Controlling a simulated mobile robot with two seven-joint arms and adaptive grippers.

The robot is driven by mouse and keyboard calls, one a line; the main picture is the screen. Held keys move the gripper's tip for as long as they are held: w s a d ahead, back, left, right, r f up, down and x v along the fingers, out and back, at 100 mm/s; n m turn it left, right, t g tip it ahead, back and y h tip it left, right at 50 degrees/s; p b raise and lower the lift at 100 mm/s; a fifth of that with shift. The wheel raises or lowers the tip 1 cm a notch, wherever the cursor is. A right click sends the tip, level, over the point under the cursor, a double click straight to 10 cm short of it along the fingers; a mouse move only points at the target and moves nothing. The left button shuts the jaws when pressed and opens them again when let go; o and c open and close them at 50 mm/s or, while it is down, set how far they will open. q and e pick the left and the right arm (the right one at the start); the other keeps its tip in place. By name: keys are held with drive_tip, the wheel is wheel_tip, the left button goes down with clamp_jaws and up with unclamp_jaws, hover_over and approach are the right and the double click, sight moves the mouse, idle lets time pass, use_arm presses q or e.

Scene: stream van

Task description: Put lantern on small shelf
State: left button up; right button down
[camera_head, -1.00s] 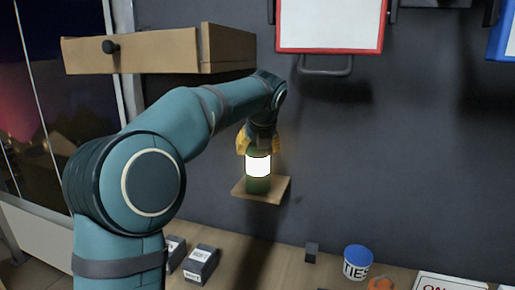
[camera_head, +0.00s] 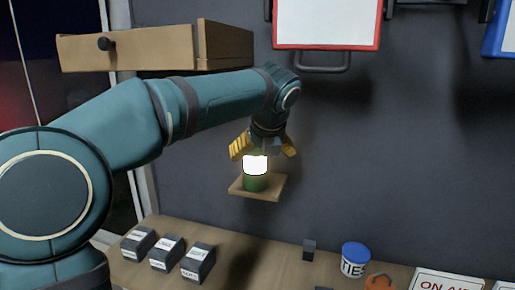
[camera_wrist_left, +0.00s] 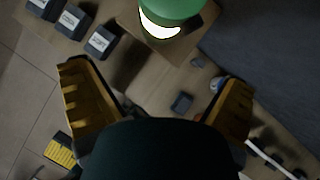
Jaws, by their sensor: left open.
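The lantern (camera_head: 255,181), green with a glowing white band, stands upright on the small wooden shelf (camera_head: 273,190) on the dark wall. It also shows at the top of the left wrist view (camera_wrist_left: 168,12), with part of the shelf (camera_wrist_left: 128,22) beside it. My left gripper (camera_head: 263,149) is open just above the lantern, its yellow fingers spread to both sides of the lantern's top. In the left wrist view the fingers (camera_wrist_left: 155,100) are wide apart with nothing between them. The lantern's top is partly hidden by the gripper in the head view. My right gripper is not in view.
A wooden drawer box (camera_head: 150,48) hangs at the upper left, close above my arm. Below is a counter (camera_head: 225,262) with several dark labelled boxes (camera_head: 166,252), a small dark block (camera_head: 309,250), a blue-lidded tub (camera_head: 355,260) and an orange object (camera_head: 381,283). A red-framed whiteboard (camera_head: 326,22) hangs at the top.

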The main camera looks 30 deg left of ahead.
use_arm(q)
drive_tip(key=shift+s+d, duration=1.15)
drive_tip(key=shift+s, duration=0.1)
